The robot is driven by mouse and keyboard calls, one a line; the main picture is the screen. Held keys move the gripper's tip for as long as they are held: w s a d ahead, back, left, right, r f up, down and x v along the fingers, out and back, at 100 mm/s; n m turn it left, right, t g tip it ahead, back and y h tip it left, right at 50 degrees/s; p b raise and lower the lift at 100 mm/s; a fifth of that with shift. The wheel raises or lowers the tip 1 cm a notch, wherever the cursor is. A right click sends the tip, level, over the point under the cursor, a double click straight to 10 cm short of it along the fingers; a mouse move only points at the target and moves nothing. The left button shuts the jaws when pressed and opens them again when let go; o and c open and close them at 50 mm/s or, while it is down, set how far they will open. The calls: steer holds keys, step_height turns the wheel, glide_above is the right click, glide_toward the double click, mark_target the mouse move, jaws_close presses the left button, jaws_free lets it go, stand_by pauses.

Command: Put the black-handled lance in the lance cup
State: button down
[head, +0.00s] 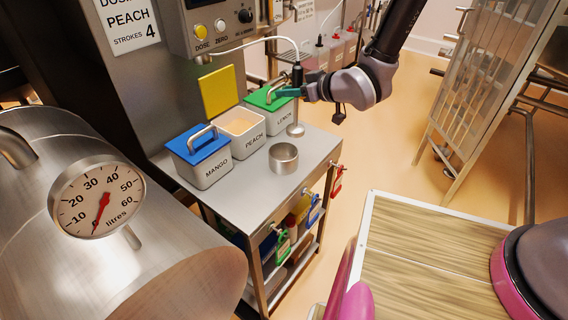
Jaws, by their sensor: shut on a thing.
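The lance hangs upright, with its black handle (297,74) at the top and a thin rod running down to a round metal foot (296,130). A pale cable runs from its top toward the control panel. My gripper (293,91), with teal fingers, is shut on the lance around the handle's lower part. The lance cup (284,159) is an open steel cup on the front of the steel bench. In the picture the lance foot is above and slightly right of the cup's rim, outside it. The exact height of the foot above the bench is hard to tell.
The steel bench (237,188) holds a blue-lidded MANGO bin (206,172), an open PEACH bin (246,143) with a raised yellow lid (217,92), and a green-lidded LEMON bin (284,118) close by the lance. A dial gauge (97,199) stands left. Scoops hang from the bench's side.

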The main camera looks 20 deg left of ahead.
steer(key=s+a+f, duration=0.1)
steer(key=f, duration=0.4)
steer(key=s+a+f+n+g, duration=0.1)
steer(key=s+f, duration=0.1)
steer(key=f, duration=0.2)
steer(key=shift+s+a+f, duration=0.3)
steer(key=shift+f, duration=0.2)
steer(key=c, duration=0.6)
jaws_free()
steer(key=v, duration=1.2)
